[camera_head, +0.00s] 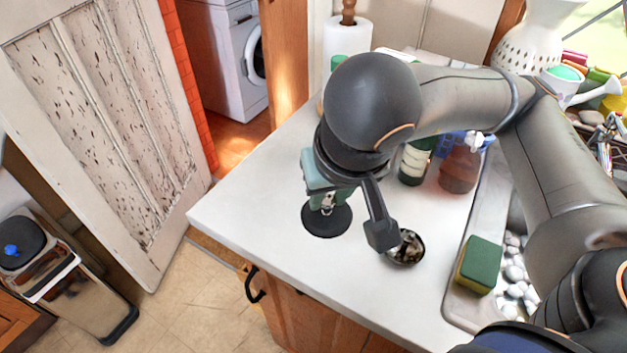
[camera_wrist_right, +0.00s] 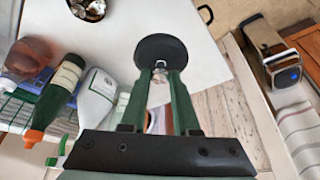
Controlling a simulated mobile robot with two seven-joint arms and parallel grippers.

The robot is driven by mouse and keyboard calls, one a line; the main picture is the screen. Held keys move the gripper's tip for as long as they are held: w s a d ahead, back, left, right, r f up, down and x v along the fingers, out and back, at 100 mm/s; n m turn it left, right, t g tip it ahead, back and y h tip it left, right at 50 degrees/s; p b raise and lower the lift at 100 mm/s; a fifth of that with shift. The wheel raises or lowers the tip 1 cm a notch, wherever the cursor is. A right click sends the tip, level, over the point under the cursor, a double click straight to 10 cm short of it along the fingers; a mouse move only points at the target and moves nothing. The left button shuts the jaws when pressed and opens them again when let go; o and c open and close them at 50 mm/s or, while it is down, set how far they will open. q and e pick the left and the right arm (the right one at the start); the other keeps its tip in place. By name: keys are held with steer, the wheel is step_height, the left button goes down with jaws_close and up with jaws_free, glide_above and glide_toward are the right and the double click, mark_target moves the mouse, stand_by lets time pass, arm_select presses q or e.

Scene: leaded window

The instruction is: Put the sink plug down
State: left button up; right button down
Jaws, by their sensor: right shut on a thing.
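The sink plug (camera_head: 327,220) is a round black disc with a small metal fitting on top. In the head view it shows over the white worktop near its front edge, with its flat face about level. My right gripper (camera_head: 326,203) is above it, pointing down, with green fingers shut on its metal fitting. In the right wrist view the plug (camera_wrist_right: 160,51) sits at the tips of the right gripper (camera_wrist_right: 160,78). I cannot tell whether the disc touches the worktop. My left gripper is not in view.
A small round dish (camera_head: 407,247) with dark contents stands right of the plug. A green and yellow sponge (camera_head: 480,265) lies by the sink edge. Bottles (camera_head: 461,168) stand behind. The worktop (camera_head: 258,197) is clear left of the plug.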

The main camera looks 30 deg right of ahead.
steer(key=w+f, duration=0.2)
steer(key=w, duration=0.1)
steer(key=w+d+f+b, duration=0.1)
steer(key=w+f, duration=0.2)
steer(key=w+d+f, duration=0.1)
steer(key=w+f, duration=0.1)
steer(key=w, duration=0.1)
steer(key=shift+w+f, duration=0.3)
steer(key=shift+f, duration=0.05)
steer(key=shift+s+x, duration=0.2)
steer(key=shift+x, duration=0.75)
steer(key=shift+s+x, duration=0.2)
steer(key=shift+x, duration=0.8)
steer(key=shift+a+f, duration=0.1)
steer(key=shift+f, duration=0.1)
steer(key=shift+f, duration=0.15)
steer(key=c, duration=0.7)
jaws_free()
steer(key=shift+o, duration=0.2)
